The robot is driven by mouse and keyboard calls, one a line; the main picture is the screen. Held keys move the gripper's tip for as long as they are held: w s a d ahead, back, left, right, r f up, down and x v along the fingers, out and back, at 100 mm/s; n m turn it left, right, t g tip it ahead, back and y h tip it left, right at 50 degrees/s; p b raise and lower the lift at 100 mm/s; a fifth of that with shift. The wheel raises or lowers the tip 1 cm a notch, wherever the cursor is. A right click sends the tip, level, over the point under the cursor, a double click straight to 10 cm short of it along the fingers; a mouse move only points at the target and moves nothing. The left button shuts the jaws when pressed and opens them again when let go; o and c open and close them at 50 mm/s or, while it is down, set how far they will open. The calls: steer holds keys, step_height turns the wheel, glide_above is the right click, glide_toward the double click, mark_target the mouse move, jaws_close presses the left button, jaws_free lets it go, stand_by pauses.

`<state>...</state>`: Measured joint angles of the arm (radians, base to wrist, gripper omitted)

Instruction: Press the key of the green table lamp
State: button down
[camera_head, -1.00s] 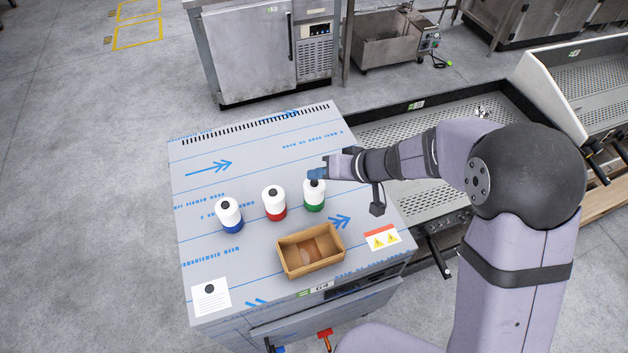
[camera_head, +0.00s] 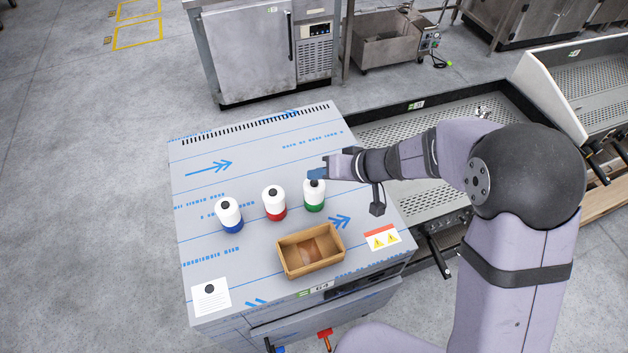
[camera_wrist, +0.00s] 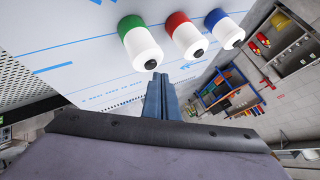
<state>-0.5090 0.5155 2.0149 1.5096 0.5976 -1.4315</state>
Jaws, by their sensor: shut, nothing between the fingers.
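The green table lamp (camera_head: 314,196) is a white cylinder with a green base and a dark key on top. It stands upright at the right end of a row of three lamps. It also shows in the wrist view (camera_wrist: 140,42), where its dark key (camera_wrist: 150,64) faces the camera. My gripper (camera_head: 318,173) is shut and empty, close over the top of the green lamp. In the wrist view the shut fingers (camera_wrist: 160,80) point toward the lamp, just beside its key. I cannot tell whether they touch it.
A red-based lamp (camera_head: 275,204) and a blue-based lamp (camera_head: 229,216) stand to the left. All are on a film-covered steel top (camera_head: 205,170) with free room at the back left.

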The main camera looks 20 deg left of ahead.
mark_target(319, 186)
steer(key=shift+f+b, duration=0.6)
steer(key=shift+b, duration=0.6)
stand_by(0.5)
steer(key=shift+r, duration=0.6)
step_height(319, 186, up, 6)
steer(key=p, duration=0.3)
stand_by(0.5)
stand_by(0.5)
